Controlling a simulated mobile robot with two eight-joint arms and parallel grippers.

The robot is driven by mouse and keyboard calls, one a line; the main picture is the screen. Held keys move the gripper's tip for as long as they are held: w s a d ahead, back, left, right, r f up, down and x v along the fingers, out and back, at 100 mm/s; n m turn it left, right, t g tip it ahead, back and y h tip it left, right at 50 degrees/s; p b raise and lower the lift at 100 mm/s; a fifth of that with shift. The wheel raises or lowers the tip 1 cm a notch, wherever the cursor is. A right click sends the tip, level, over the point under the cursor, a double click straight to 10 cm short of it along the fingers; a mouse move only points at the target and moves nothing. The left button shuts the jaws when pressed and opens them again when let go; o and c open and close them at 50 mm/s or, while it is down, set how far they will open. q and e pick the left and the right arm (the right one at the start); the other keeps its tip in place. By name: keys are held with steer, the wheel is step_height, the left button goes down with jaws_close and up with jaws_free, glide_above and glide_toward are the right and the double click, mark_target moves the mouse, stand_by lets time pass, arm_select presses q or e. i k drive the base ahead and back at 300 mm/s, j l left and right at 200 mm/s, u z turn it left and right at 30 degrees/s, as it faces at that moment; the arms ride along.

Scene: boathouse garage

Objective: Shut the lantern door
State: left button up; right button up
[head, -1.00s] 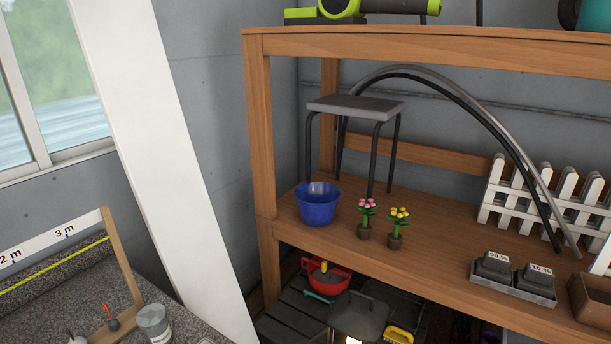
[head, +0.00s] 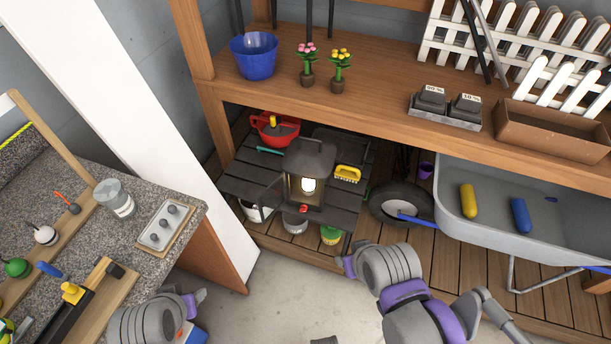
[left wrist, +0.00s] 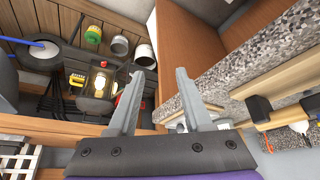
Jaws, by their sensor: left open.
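The lantern (head: 308,180) stands on a dark slatted low table below the wooden shelf, its lamp glowing. Its glazed door (head: 270,200) appears to stand open toward the left front. A small red part shows at its front base. In the left wrist view the lantern (left wrist: 101,82) is left of the fingers. My left gripper (head: 198,297) is low at the left, apart from the lantern. Its two fingers (left wrist: 158,98) are spread and empty in the wrist view. My right gripper (head: 348,266) is in front of the lantern, lower right; its opening cannot be made out.
The slatted table (head: 240,180) also bears a red bowl (head: 275,128) and a yellow brush (head: 347,173). A speckled counter (head: 100,185) and white post (head: 150,120) are at left. A wheelbarrow (head: 530,225) stands at right. The floor ahead is clear.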

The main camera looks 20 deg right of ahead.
mark_target(311, 158)
steer(key=i+l+z, duration=0.2)
steer(key=i, duration=0.3)
steer(key=i+l+z, duration=0.2)
steer(key=i, duration=0.25)
steer(key=j, duration=0.1)
